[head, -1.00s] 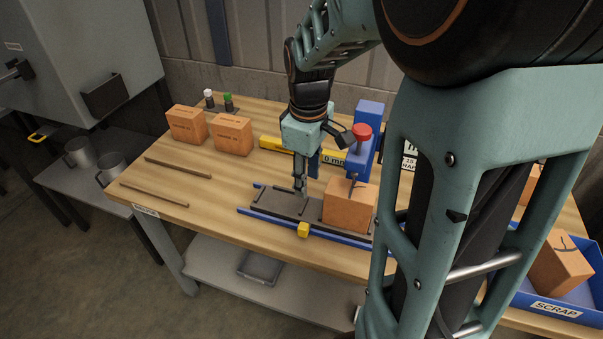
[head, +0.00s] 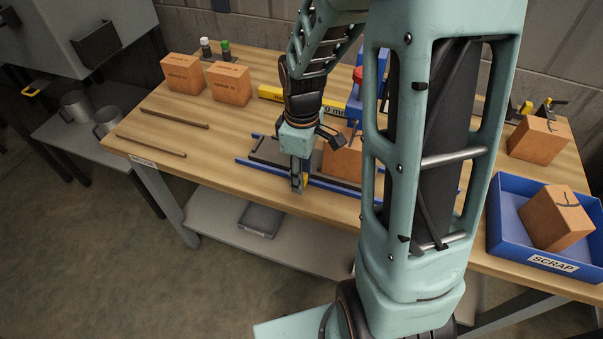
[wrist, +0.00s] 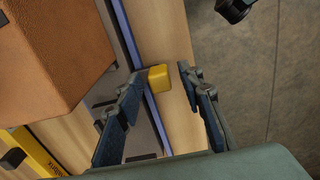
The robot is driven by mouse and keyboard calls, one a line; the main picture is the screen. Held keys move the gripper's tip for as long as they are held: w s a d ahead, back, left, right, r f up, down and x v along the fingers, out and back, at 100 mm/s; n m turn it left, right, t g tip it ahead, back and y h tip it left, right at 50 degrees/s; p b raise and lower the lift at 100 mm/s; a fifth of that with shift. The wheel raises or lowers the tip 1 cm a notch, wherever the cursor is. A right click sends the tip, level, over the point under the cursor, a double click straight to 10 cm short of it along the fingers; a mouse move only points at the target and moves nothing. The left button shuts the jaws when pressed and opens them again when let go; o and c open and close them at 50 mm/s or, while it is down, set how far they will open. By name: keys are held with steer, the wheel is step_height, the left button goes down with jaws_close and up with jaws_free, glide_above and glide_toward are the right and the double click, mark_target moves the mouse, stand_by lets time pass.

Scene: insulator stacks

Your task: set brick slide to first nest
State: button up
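The slide is a dark grey plate (head: 268,153) between blue rails (head: 250,164), with an orange brick (head: 342,160) standing on its right part. A yellow knob (wrist: 159,78) sits at the slide's front edge. My gripper (head: 298,188) is down at that front edge and mostly hides the knob in the head view. In the wrist view my gripper (wrist: 161,76) is open, with one finger on each side of the knob. The left finger is very close to the knob; the right finger has a small gap. The brick is at the upper left there. My arm hides the slide's right end and any nest marks.
A blue stand with a red button (head: 358,75) is behind the slide, beside a yellow bar (head: 285,95). Two bricks (head: 228,84) stand back left; two thin rods (head: 175,118) lie left. A blue SCRAP bin (head: 508,231) holding a brick is at right.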

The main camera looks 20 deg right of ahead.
steer(key=shift+f, duration=0.15)
steer(key=shift+c, duration=0.2)
jaws_close()
stand_by(0.3)
